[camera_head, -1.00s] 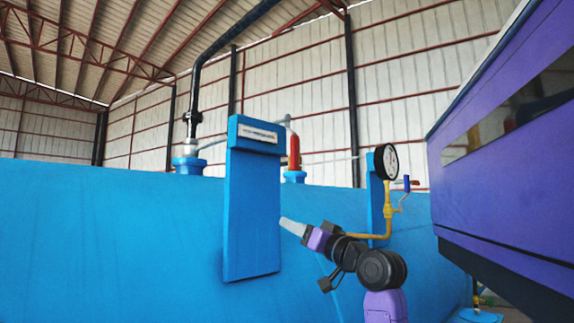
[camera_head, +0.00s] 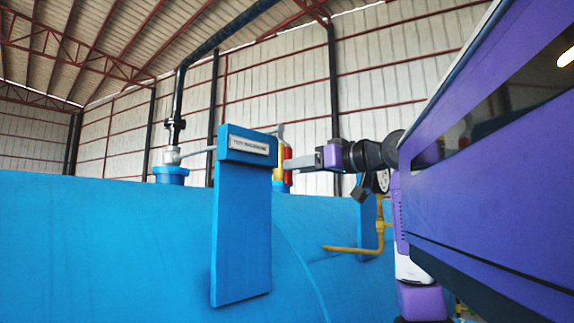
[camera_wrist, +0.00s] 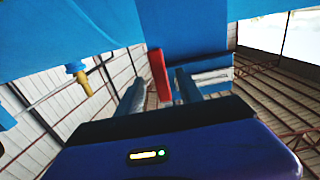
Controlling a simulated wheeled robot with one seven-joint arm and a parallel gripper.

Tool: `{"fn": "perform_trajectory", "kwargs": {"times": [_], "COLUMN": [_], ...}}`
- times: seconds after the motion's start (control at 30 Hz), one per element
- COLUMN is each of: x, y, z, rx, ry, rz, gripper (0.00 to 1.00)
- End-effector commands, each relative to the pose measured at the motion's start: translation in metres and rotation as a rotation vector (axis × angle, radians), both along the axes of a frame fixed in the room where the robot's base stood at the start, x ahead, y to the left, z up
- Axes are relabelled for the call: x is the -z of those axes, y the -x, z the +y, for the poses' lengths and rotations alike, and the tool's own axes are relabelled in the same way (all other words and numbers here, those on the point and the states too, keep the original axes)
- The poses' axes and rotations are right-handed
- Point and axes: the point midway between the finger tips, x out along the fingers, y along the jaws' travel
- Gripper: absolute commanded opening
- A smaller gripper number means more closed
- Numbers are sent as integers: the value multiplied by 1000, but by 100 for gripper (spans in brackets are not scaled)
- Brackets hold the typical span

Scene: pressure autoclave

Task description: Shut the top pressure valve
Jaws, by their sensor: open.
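The top pressure valve (camera_head: 287,153) shows a red upright handle and a yellow part, standing above the blue tank behind a blue panel. In the wrist view its red handle (camera_wrist: 159,75) appears between my two fingers. My gripper (camera_head: 290,164) reaches in from the right at handle height, its fingertips overlapping the valve in the head view. In the wrist view my gripper (camera_wrist: 158,84) is open, with a gap on each side of the handle. I cannot tell exactly how deep the handle sits between the fingers.
The blue panel (camera_head: 242,225) with a nameplate stands left of the valve. A pressure gauge (camera_head: 383,181) on a yellow pipe (camera_head: 356,250) is partly hidden by my arm. A black pipe (camera_head: 178,100) rises at the left. The blue tank (camera_head: 100,245) fills the lower foreground.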

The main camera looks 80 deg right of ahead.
Motion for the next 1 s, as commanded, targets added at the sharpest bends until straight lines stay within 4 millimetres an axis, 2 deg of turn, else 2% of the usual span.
{"fn": "perform_trajectory", "kwargs": {"times": [0.1,0.3,0.63,0.67,0.87,1.0], "x": [-2,-1,0,0,0,0], "y": [-17,-35,-39,-39,-38,-38], "z": [-9,-19,-22,-22,-21,-21], "rx": [-1,-1,0,0,0,0], "ry": [-3,-2,0,0,0,0], "rz": [1,-1,-2,-2,-2,-2], "gripper": [44,44,44,42,2,0]}}
